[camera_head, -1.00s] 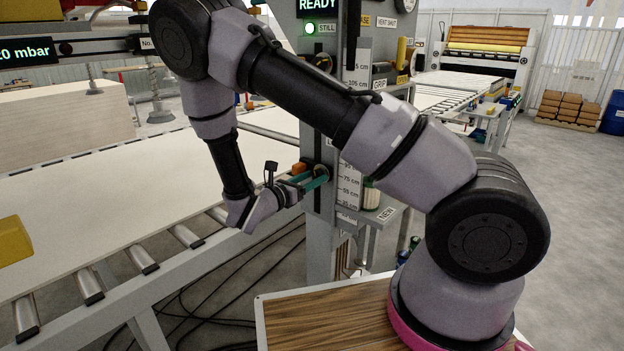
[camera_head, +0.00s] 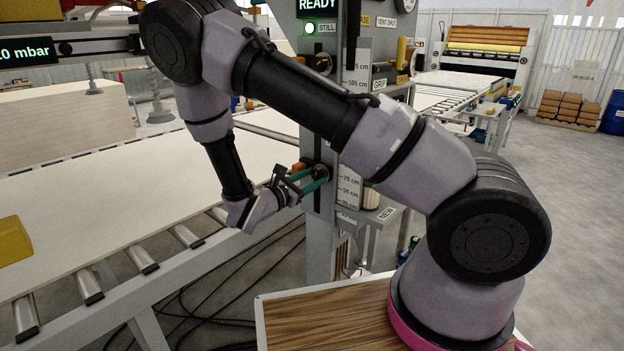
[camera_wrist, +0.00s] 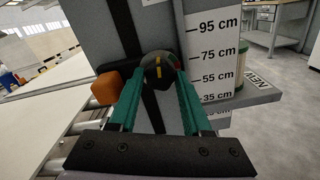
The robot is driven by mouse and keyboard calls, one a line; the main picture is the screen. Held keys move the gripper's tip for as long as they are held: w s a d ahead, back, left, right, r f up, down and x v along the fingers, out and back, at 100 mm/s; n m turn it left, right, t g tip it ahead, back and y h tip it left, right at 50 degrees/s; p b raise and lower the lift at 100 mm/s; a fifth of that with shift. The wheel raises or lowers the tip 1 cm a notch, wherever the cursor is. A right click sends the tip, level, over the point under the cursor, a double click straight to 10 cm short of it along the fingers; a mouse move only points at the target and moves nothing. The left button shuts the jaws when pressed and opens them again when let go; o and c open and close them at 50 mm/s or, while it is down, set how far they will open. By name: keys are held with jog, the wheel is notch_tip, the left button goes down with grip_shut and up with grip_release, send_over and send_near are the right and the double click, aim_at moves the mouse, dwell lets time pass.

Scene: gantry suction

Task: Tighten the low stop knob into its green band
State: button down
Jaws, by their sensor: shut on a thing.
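The low stop knob (camera_wrist: 157,70) is a dark round knob on the grey post, with a yellow mark and a small red patch showing at its right edge. My gripper (camera_wrist: 156,82) has a green finger on each side of the knob and is shut on it. In the head view my gripper (camera_head: 318,178) reaches the post from the left, rolled at a tilt, with the knob partly hidden by the fingers. I cannot make out the green band in either view. A height scale (camera_wrist: 214,60) marked in cm runs beside the knob.
An orange block (camera_wrist: 106,88) sits on the post just left of the fingers. A small shelf labelled NEW (camera_wrist: 255,90) juts out to the right. A roller conveyor with a pale board (camera_head: 130,190) lies to the left. Cables cross the floor below.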

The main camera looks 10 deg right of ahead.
jog(key=shift+m, duration=0.8)
jog(key=shift+c, duration=1.7)
grip_release()
jog(key=v, duration=1.1)
jog(key=shift+w, duration=0.1)
